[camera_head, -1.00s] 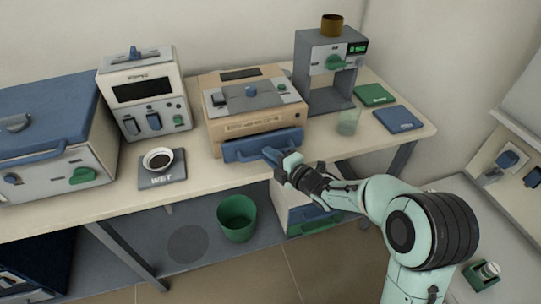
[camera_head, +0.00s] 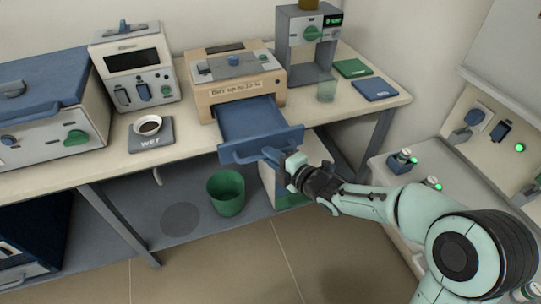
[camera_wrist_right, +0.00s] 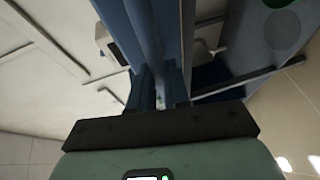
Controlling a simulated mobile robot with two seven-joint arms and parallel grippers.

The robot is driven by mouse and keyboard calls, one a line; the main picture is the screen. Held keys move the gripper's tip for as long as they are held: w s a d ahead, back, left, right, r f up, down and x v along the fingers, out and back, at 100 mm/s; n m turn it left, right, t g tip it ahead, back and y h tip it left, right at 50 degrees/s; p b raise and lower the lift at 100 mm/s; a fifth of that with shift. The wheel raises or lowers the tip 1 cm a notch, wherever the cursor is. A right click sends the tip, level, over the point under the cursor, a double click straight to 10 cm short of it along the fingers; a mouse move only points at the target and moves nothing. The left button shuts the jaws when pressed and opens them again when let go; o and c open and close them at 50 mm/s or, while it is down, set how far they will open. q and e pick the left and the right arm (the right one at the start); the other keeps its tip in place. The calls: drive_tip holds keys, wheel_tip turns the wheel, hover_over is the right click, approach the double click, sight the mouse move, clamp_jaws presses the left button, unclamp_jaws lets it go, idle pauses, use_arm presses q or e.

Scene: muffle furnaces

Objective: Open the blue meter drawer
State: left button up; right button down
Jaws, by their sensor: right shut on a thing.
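The blue drawer (camera_head: 254,124) of the tan meter (camera_head: 236,73) stands well out of its housing, over the table's front edge. Its inside looks empty. A blue bar handle (camera_head: 238,155) runs along the drawer's front. My right gripper (camera_head: 277,156) is shut on the right part of that handle. In the right wrist view, the two blue fingers (camera_wrist_right: 160,85) close around the handle bar, which hides the exact contact. My left gripper is not in view.
A cup on a WET pad (camera_head: 152,135) stands left of the meter. A green bin (camera_head: 226,190) is below the table. The floor in front is clear.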

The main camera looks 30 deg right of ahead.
drive_tip(key=shift+s, duration=0.15)
drive_tip(key=c, duration=1.1)
unclamp_jaws()
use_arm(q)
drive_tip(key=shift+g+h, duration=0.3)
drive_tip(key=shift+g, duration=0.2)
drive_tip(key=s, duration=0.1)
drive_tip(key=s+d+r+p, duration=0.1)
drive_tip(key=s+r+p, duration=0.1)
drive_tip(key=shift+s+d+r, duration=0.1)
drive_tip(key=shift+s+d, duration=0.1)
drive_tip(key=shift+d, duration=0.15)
use_arm(e)
drive_tip(key=v, duration=1.3)
drive_tip(key=shift+s, duration=0.2)
drive_tip(key=shift+r, duration=0.1)
